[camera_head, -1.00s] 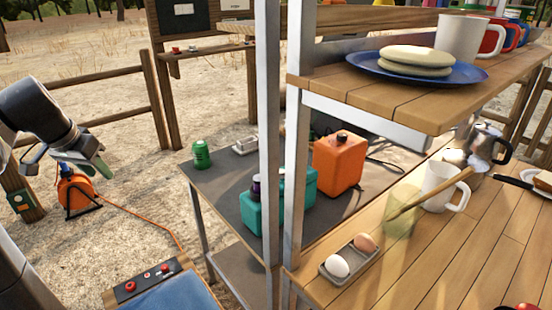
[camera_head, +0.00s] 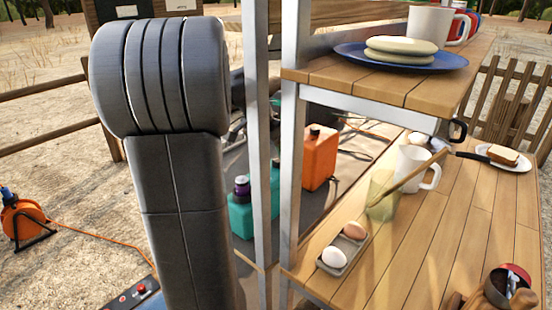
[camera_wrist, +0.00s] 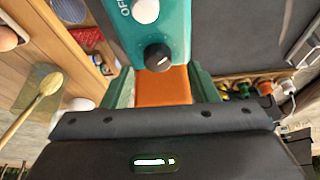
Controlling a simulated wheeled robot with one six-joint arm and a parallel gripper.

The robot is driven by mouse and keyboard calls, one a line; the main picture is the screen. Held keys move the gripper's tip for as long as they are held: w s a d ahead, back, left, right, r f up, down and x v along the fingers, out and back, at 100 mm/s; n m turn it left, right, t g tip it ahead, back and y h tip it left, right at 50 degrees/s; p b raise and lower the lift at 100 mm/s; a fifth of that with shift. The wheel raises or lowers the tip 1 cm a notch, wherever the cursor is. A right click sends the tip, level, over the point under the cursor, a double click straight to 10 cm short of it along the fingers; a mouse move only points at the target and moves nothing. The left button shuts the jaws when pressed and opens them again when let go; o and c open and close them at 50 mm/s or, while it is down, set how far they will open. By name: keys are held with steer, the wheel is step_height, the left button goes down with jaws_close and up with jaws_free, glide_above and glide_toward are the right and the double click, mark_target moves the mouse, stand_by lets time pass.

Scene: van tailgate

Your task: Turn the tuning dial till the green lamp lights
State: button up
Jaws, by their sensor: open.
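A teal panel (camera_wrist: 185,30) with the letters OFF fills the top middle of the wrist view. It carries a white knob (camera_wrist: 145,10) and, lower down, a black round dial (camera_wrist: 158,57) with a pale mark. My gripper (camera_wrist: 162,87) is open, with its green fingers at either side below the dial. The dial lies just beyond the fingertips, apart from them as far as I can tell. No lamp on the panel shows. In the head view my arm hides the gripper.
An orange can (camera_head: 320,158) and a teal container (camera_head: 241,215) stand on the dark lower table behind metal posts (camera_head: 290,170). The wooden counter (camera_head: 440,230) holds a white mug (camera_head: 414,170), an egg tray (camera_head: 350,240) and a glass with a wooden spoon (camera_head: 382,195). A shelf with a blue plate (camera_head: 450,62) overhangs it.

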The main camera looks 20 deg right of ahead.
mark_target(278, 160)
steer(key=x, duration=0.2)
steer(key=shift+s+d+f, duration=0.1)
steer(key=shift+d+f, duration=0.15)
steer(key=shift+d, duration=0.05)
steer(key=shift+d+f, duration=0.1)
steer(key=shift+f, duration=0.2)
steer(key=shift+c, duration=0.4)
steer(key=c, duration=0.9)
steer(key=shift+w+m+g, duration=0.1)
steer(key=shift+m+g, duration=0.25)
steer(key=shift+m, duration=0.6)
steer(key=shift+w+m+g, duration=0.15)
steer(key=shift+m+g, duration=0.2)
steer(key=shift+m, duration=0.6)
steer(key=shift+h, duration=0.3)
steer(key=o, duration=1)
